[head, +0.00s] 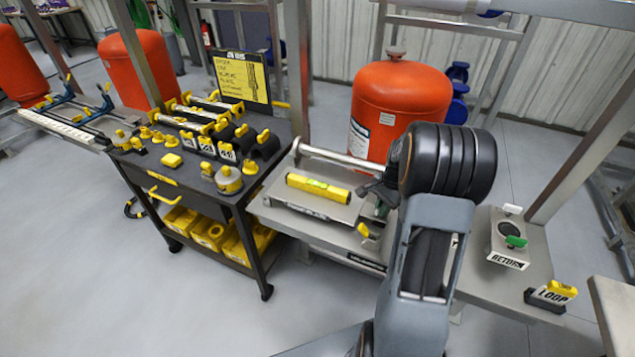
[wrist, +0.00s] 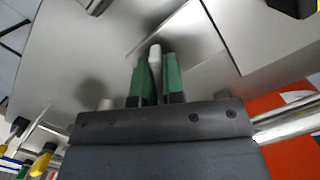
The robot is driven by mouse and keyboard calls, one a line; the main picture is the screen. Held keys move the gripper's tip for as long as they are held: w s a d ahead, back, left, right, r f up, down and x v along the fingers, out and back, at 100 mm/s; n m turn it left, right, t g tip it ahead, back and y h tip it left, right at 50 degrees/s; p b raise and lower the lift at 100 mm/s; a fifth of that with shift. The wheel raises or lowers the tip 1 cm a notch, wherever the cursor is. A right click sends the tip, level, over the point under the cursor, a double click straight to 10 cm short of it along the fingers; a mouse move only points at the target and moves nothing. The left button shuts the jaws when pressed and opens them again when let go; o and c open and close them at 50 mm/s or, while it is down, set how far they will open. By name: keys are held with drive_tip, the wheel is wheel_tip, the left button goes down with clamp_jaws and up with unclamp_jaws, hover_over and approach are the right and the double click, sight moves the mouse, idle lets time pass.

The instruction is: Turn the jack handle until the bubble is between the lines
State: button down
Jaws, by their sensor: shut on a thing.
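A yellow spirit level (head: 318,188) lies on a raised grey plate (head: 300,207) on the steel bench. Its vial shows as a small greenish patch; the bubble and lines are too small to make out. My gripper (head: 382,208) is just right of the plate, mostly hidden behind my arm in the head view. In the wrist view, the two green fingers of my gripper (wrist: 155,78) are shut on a pale grey bar, which I take to be the jack handle (wrist: 155,58). The jack itself cannot be made out.
A black cart (head: 215,185) with yellow fittings stands left of the bench. An orange tank (head: 385,95) stands behind the bench. A grey box with a green knob (head: 515,242) sits at the bench's right. A steel post (head: 590,150) rises at the right.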

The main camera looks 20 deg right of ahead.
idle(0.3)
drive_tip(key=shift+f+m+p, duration=0.1)
drive_tip(key=shift+m+p, duration=0.25)
drive_tip(key=shift+m, duration=1.55)
drive_tip(key=shift+t, duration=0.3)
drive_tip(key=shift+m+p, duration=0.45)
drive_tip(key=shift+m, duration=1.25)
drive_tip(key=shift+s+m+t+p, duration=0.1)
drive_tip(key=shift+m+t+p, duration=0.2)
drive_tip(key=shift+m, duration=0.3)
drive_tip(key=c, duration=1.2)
unclamp_jaws()
